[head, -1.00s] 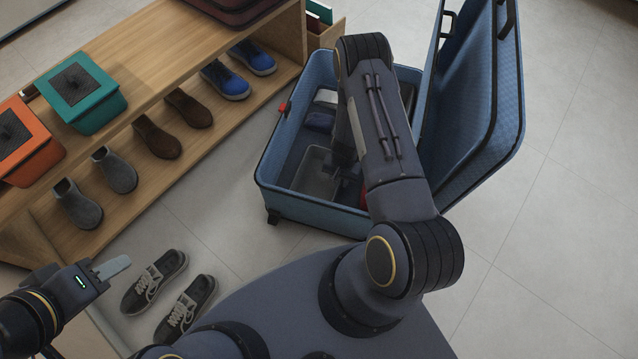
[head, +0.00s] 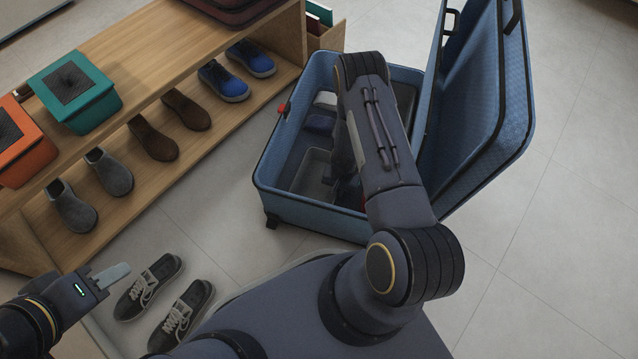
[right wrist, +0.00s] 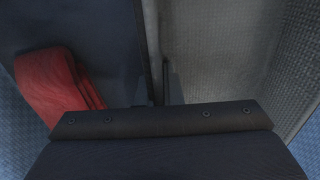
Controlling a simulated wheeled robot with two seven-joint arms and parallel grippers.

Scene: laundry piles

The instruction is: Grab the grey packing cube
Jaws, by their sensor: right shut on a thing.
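The grey packing cube (head: 316,176) lies inside the open blue suitcase (head: 310,213), partly hidden behind my right arm. In the right wrist view its pale woven surface (right wrist: 220,50) fills the right of centre. My right gripper (right wrist: 165,90) is down in the suitcase, shut on the cube's edge. Its tips are mostly hidden behind my arm in the head view. My left gripper (head: 112,275) is at the lower left, away from the suitcase, with no object seen in it. It shows side-on, so its opening is unclear.
Red cloth (right wrist: 55,85) lies left of the gripper. A dark blue item (head: 321,122) is farther back in the suitcase, whose lid (head: 480,110) stands open at right. A wooden shelf (head: 150,60) with shoes and boxes stands left. Floor at right is clear.

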